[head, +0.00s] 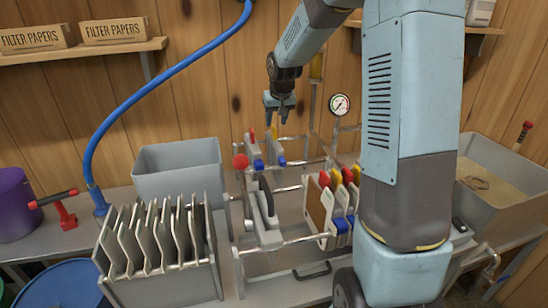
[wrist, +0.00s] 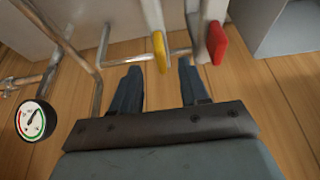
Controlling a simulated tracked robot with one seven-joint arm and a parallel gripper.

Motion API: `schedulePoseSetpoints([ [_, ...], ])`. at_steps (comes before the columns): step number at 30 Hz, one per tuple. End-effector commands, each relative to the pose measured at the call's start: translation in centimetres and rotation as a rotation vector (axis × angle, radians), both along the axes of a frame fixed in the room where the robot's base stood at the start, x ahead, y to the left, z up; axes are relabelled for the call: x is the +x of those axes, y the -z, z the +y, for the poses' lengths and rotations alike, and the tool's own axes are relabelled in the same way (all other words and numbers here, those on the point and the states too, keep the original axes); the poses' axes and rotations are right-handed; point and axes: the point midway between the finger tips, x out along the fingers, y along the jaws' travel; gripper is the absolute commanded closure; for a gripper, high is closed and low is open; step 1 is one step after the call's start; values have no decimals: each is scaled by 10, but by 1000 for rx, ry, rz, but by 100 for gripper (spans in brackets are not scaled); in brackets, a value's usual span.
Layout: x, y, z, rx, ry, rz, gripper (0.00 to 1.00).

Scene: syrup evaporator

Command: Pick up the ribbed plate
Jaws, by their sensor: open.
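My gripper (head: 279,112) is open and empty above the back of the metal press frame. In the wrist view its two fingers (wrist: 158,68) are spread, with a yellow-tabbed plate's tab (wrist: 160,48) between their lines and a red tab (wrist: 216,42) just right of them. In the head view, two upright grey plates with coloured tabs stand under the gripper: the left one (head: 253,150) and the right one (head: 277,150). I cannot tell which plate is ribbed; their faces are mostly edge-on. The gripper appears apart from both.
More plates with red and yellow tabs (head: 341,192) stand in the front right of the frame. A grey rack of metal plates (head: 160,285) is at front left, an empty-looking grey bin (head: 178,162) behind it. A pressure gauge (head: 340,104) stands right of my gripper.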

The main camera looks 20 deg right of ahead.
Motion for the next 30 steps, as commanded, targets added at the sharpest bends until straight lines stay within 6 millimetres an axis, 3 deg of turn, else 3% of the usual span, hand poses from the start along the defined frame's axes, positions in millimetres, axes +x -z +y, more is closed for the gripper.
schedulePoseSetpoints([
  [8, 5, 12, 0, 0, -1, 1, 55],
  [18, 22, 49, 0, 0, 0, 1, 55],
  [26, 24, 53, 0, 0, 0, 0, 55],
  [30, 24, 53, 0, 0, 0, -1, 67],
])
